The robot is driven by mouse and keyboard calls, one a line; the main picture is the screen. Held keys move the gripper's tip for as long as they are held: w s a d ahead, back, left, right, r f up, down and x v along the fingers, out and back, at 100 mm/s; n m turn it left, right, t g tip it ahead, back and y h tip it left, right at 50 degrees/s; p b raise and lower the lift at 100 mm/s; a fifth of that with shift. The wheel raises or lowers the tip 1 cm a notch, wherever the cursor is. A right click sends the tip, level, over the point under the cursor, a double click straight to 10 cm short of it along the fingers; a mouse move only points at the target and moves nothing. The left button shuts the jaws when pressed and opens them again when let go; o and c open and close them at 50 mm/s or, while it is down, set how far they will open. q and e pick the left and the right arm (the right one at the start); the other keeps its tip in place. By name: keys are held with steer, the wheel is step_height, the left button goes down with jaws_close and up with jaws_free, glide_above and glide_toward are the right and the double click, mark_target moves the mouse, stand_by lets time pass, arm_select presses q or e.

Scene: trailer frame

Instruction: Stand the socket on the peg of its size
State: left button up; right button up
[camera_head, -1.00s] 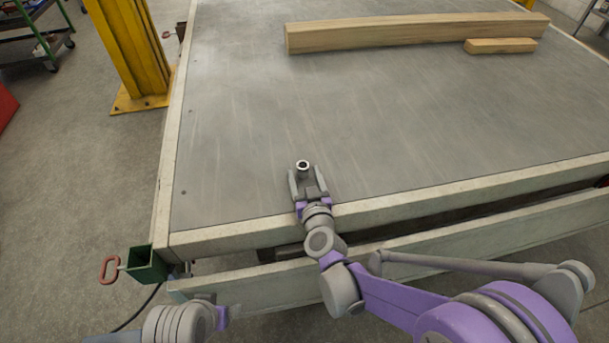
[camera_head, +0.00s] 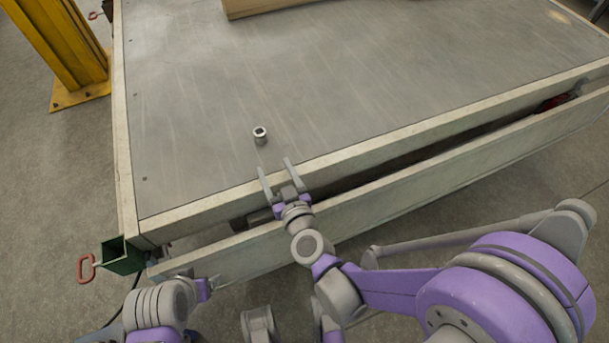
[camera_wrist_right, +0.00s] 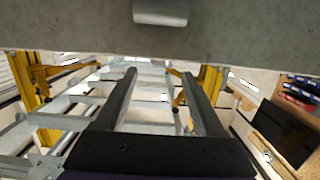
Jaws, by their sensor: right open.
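A small grey metal socket (camera_head: 260,136) stands upright on the trailer deck (camera_head: 340,100), near its front left corner. Its dark opening faces up. My right gripper (camera_head: 276,166) is open and empty over the deck's front edge, with its fingertips apart from the socket on the near side. In the right wrist view the open fingers (camera_wrist_right: 158,74) show with nothing between them, and part of the socket (camera_wrist_right: 160,12) shows at the top edge. My left arm is at the lower left; its jaws cannot be made out. I see no peg in either view.
A wooden beam (camera_head: 262,6) lies at the far side of the deck. A pale rail (camera_head: 350,165) runs along the front edge, with a gap and a lower beam below. A green bracket (camera_head: 122,256) sits at the left corner. The deck around the socket is clear.

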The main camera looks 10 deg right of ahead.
steer(key=shift+s+r+y, duration=0.2)
steer(key=shift+r+y, duration=0.1)
steer(key=shift+y, duration=0.1)
steer(key=g, duration=0.1)
steer(key=s+n+y, duration=0.1)
steer(key=s+g, duration=0.1)
steer(key=shift+s+d+r+g, duration=0.1)
steer(key=shift+d+r+g, duration=0.15)
steer(key=shift+d+g, duration=0.1)
steer(key=s+d+f+g, duration=0.2)
steer(key=s+d+g, duration=0.1)
steer(key=s, duration=0.2)
steer(key=shift+o, duration=0.3)
steer(key=s+d+f+m+g+h, duration=0.3)
steer(key=s+d+g, duration=0.3)
steer(key=s+d, duration=0.5)
steer(key=s+h, duration=0.1)
steer(key=s, duration=0.1)
steer(key=shift+s+d+f+h, duration=0.3)
steer(key=shift+d+f+h, duration=0.05)
steer(key=shift+f+h, duration=0.05)
